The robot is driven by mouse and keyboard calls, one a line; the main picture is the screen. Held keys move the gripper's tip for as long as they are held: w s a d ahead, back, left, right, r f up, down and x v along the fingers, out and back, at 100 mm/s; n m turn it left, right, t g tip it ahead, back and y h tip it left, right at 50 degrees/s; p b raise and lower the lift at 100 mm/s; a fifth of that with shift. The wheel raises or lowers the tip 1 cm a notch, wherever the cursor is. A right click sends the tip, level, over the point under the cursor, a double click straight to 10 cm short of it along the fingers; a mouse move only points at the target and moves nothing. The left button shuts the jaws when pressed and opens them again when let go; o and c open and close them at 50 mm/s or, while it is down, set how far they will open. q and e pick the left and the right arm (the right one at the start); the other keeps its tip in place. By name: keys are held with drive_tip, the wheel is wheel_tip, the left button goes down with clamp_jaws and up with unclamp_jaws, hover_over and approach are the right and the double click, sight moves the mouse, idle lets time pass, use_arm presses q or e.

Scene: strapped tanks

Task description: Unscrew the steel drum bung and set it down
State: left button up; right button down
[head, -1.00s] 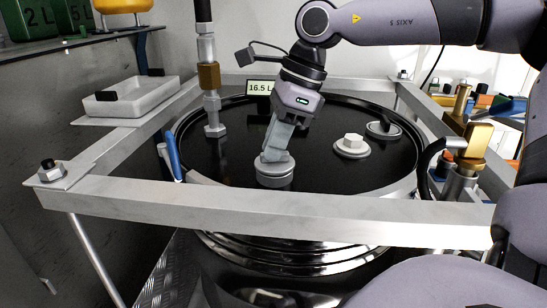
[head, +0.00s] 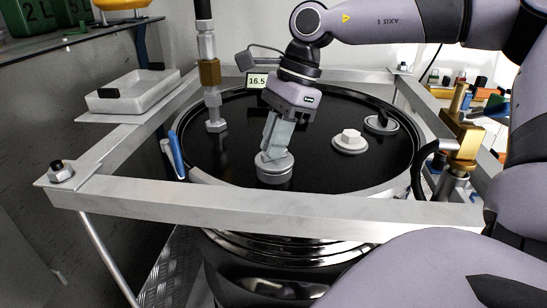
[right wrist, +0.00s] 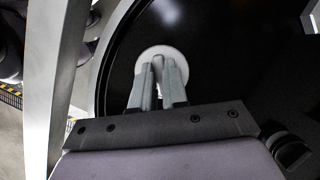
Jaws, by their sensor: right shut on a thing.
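The black steel drum (head: 320,110) stands inside a metal frame. A round grey bung (head: 274,174) with a raised grip sits at the front of its lid. My right gripper (head: 272,150) points down at the bung, tilted a little, with its fingers shut on the raised grip. In the right wrist view the fingers (right wrist: 159,85) come together over the pale bung disc (right wrist: 163,52) and hide its middle. The bung appears seated on the lid; I cannot tell whether its thread is free. My left gripper is not in view.
A pale hex-headed plug (head: 350,142) and a dark cap (head: 381,123) sit right of the bung. A pipe with a brass fitting (head: 209,72) rises at left. A white tray (head: 135,92) stands at back left. The frame's front bar (head: 270,208) crosses before the drum.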

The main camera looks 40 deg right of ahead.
drive_tip(key=shift+w+d+r+n+g+p, duration=0.15)
drive_tip(key=shift+n+p, duration=0.1)
drive_tip(key=shift+n, duration=0.2)
drive_tip(key=shift+w+a+r+n+g+p, duration=0.1)
drive_tip(key=shift+n+g+p, duration=0.1)
drive_tip(key=shift+n, duration=0.25)
drive_tip(key=shift+f+n, duration=0.1)
drive_tip(key=shift+n, duration=0.6)
drive_tip(key=shift+n+g+p, duration=0.5)
drive_tip(key=shift+n+g, duration=0.05)
drive_tip(key=shift+n, duration=0.65)
drive_tip(key=shift+n+g, duration=0.4)
drive_tip(key=shift+n, duration=0.7)
drive_tip(key=shift+n, duration=0.9)
drive_tip(key=n, duration=0.2)
drive_tip(key=n+g+h, duration=0.1)
drive_tip(key=n, duration=0.1)
drive_tip(key=shift+f+g, duration=0.1)
drive_tip(key=shift+g, duration=0.2)
